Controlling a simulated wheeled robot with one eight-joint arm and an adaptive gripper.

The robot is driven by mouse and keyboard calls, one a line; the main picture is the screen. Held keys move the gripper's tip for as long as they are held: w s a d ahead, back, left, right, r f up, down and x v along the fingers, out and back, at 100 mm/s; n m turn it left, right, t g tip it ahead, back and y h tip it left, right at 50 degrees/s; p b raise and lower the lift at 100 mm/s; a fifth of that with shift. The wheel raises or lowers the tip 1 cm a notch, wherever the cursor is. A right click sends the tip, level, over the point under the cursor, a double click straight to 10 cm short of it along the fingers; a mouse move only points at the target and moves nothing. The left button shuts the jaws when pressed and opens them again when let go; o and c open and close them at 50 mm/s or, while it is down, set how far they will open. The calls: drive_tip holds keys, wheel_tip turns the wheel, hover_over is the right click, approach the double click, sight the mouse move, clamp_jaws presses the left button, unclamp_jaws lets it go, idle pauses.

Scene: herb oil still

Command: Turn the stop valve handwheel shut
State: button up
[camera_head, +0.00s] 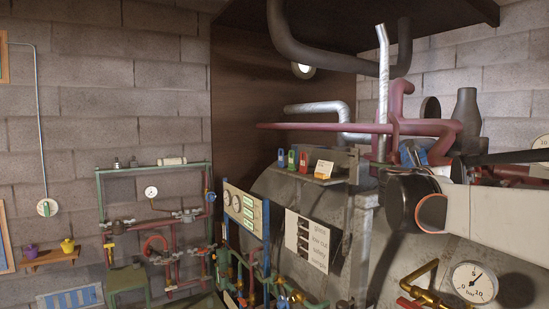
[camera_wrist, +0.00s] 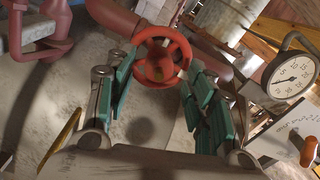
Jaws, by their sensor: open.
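The stop valve handwheel is a red spoked wheel (camera_wrist: 162,56) in the wrist view, at the top middle. It sits on a dull red pipe. My gripper (camera_wrist: 158,72) is open, with its green-padded fingers to the left and right of the picture. The wheel shows between and just beyond the fingertips, and nothing is held. Whether a fingertip touches the rim I cannot tell. In the head view my arm crosses the right side, and I cannot make out the handwheel or the fingers there.
A round dial gauge (camera_wrist: 292,76) stands right of the wheel. Dull red pipes (camera_wrist: 112,18) run close around it. In the head view, a large grey tank (camera_head: 285,200), a pressure gauge (camera_head: 475,283) with brass fittings and a label panel (camera_head: 313,244) crowd the space. A pipe rack (camera_head: 155,166) stands left.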

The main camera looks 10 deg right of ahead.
drive_tip(key=shift+x, duration=1.1)
drive_tip(key=c, duration=1.1)
drive_tip(key=shift+o, duration=0.2)
